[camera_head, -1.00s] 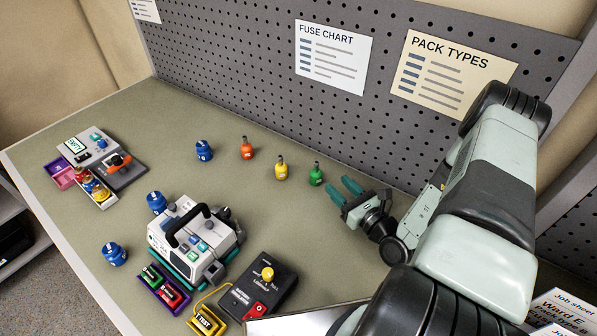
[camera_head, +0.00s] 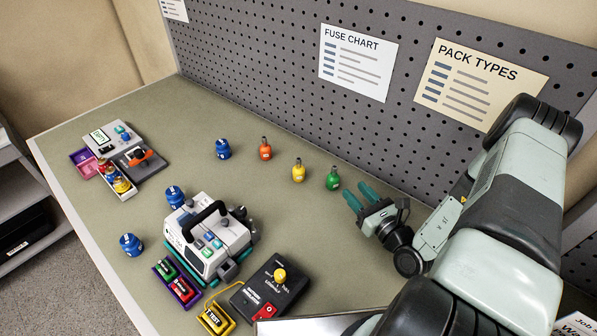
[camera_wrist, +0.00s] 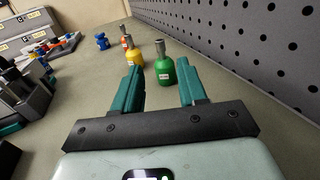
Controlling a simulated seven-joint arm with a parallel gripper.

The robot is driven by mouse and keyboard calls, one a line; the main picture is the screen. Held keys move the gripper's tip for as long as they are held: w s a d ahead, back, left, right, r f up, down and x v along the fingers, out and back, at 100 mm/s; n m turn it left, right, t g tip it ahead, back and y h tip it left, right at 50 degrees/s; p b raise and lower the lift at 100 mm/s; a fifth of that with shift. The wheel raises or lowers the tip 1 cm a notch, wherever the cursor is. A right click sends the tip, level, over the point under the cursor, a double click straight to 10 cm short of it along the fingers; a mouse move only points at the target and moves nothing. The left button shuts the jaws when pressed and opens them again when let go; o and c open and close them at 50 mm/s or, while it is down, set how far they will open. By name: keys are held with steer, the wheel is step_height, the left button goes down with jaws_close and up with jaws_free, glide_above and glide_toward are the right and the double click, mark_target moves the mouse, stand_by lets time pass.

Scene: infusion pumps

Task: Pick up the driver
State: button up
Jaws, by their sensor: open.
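Which thing is the driver is unclear. Small orange (camera_head: 265,151), yellow (camera_head: 298,172) and green (camera_head: 333,181) stubby pieces with grey metal tops stand upright in a row near the pegboard. An orange-handled item (camera_head: 140,157) lies on the dark pad of the far-left unit. My gripper (camera_head: 360,194) is open and empty, low over the bench, just right of the green piece. In the wrist view the green piece (camera_wrist: 164,74) shows ahead, between the teal fingers as seen, with the yellow piece (camera_wrist: 134,57) beyond the left finger.
A white pump (camera_head: 205,238) with a black handle stands mid-bench. Blue numbered pieces (camera_head: 131,244) stand around it. A purple tray (camera_head: 178,292), a yellow TEST block (camera_head: 216,319) and a black box (camera_head: 273,287) are at the front. The pegboard (camera_head: 290,105) rises behind; bench between pump and row is clear.

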steer(key=shift+a, duration=0.1)
glide_toward(300, 164)
steer(key=x, duration=0.4)
steer(key=shift+w+a+f, duration=0.1)
steer(key=shift+w+f, duration=0.05)
steer(key=shift+w, duration=0.25)
steer(key=shift+r+x, duration=0.15)
steer(key=shift+x, duration=1.35)
steer(key=shift+r+x, duration=0.1)
steer(key=shift+x, duration=1.4)
steer(key=shift+c, duration=0.4)
jaws_close()
